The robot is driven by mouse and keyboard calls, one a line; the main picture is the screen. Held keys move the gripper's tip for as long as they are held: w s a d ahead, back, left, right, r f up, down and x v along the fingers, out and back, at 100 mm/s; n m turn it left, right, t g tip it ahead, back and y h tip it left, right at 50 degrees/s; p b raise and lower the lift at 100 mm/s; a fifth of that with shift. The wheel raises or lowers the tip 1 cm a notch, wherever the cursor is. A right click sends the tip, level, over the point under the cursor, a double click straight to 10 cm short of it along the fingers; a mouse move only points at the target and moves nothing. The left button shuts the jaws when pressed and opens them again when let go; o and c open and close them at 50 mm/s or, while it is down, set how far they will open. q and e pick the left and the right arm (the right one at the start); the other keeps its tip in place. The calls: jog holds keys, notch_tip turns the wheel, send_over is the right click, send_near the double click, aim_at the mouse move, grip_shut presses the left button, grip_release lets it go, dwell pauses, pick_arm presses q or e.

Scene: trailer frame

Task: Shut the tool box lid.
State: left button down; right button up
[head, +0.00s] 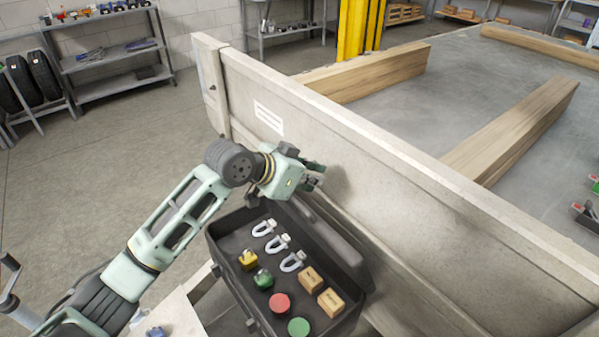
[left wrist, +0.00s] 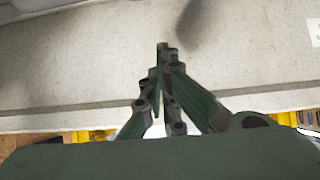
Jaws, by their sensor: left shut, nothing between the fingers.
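The dark tool box (head: 236,287) stands open at the lower middle of the head view, beside the pale trailer side wall. Its lid (head: 335,238) is raised along the box's far edge, next to the wall. My left gripper (head: 318,176) is above the far left end of the box, near the lid and wall. It also shows in the left wrist view (left wrist: 164,52), with its fingers together, empty, in front of the pale wall. My arm and gripper hide part of the lid's left end. My right gripper is not in view.
Inside the box lie several shackles, yellow and green pieces, a red disc (head: 280,303), a green disc and small cartons (head: 331,301). The trailer side wall (head: 390,185) stands close behind the box. Open floor (head: 110,180) lies left. Timber beams (head: 515,130) lie beyond the wall.

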pick_arm(q)
jog(key=f, duration=0.1)
jog(key=f+p, duration=0.1)
jog(key=f, duration=0.1)
jog(key=shift+s+a, duration=0.2)
jog(key=shift+a, duration=0.2)
jog(key=shift+s+a+f+p, duration=0.25)
jog(key=shift+a+p, duration=0.05)
jog(key=shift+d, duration=0.1)
